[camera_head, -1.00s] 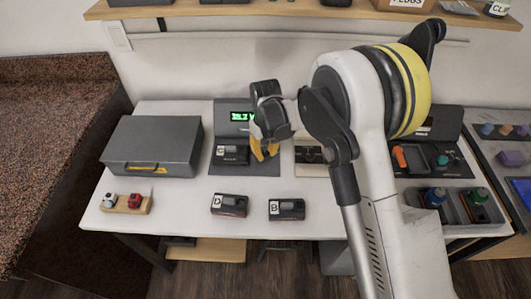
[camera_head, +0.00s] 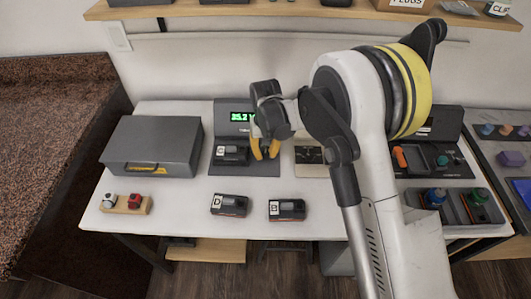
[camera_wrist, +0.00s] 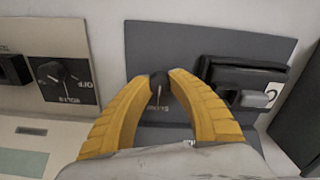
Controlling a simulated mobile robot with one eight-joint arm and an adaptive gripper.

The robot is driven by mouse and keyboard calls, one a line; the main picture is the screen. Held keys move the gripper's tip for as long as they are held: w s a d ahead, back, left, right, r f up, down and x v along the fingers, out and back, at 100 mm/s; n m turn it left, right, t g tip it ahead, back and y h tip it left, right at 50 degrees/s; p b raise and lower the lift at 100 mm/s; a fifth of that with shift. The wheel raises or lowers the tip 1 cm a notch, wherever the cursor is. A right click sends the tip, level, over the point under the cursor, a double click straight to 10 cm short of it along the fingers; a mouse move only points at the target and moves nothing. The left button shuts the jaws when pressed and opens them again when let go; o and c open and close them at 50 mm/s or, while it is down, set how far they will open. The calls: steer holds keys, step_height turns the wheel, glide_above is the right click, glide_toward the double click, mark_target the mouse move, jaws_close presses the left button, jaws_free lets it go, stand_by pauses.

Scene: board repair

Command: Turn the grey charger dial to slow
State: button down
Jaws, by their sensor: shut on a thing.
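The charger (camera_head: 246,170) is a dark grey plate with a raised back and a green lit display (camera_head: 240,117), standing on the white table. Battery C (camera_head: 231,154) sits on its left side in the head view. My gripper (camera_head: 265,156) is over the charger's right side. In the wrist view my gripper (camera_wrist: 161,80) has both yellow fingertips closed on the sides of a small dark dial (camera_wrist: 158,82). A thin light pointer shows below the dial, over lettering that I cannot read surely. The fingers hide the dial in the head view.
Right of the charger is a beige panel (camera_head: 310,170) with another black knob (camera_wrist: 62,75), close to the fingers. Battery D (camera_head: 229,205) and battery B (camera_head: 287,209) lie in front. A grey case (camera_head: 152,146) stands left.

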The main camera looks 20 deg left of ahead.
mark_target(266, 153)
steer(key=c, duration=1.2)
jaws_free()
steer(key=shift+o, duration=0.2)
step_height(266, 153, up, 12)
steer(key=shift+d+r, duration=0.1)
steer(key=s+d+r+m+t+y, duration=0.1)
steer(key=s+d+r, duration=0.1)
steer(key=d+r, duration=0.6)
steer(key=s+d+r+m+t, duration=0.25)
steer(key=d+r, duration=0.25)
steer(key=d, duration=0.5)
steer(key=s+d+m+t+h, duration=0.1)
steer(key=s+d+m+t, duration=0.1)
steer(key=s+d, duration=1.3)
steer(key=shift+s+d+r+t, duration=0.25)
steer(key=shift+d+r+t, duration=0.05)
steer(key=shift+d+t, duration=0.4)
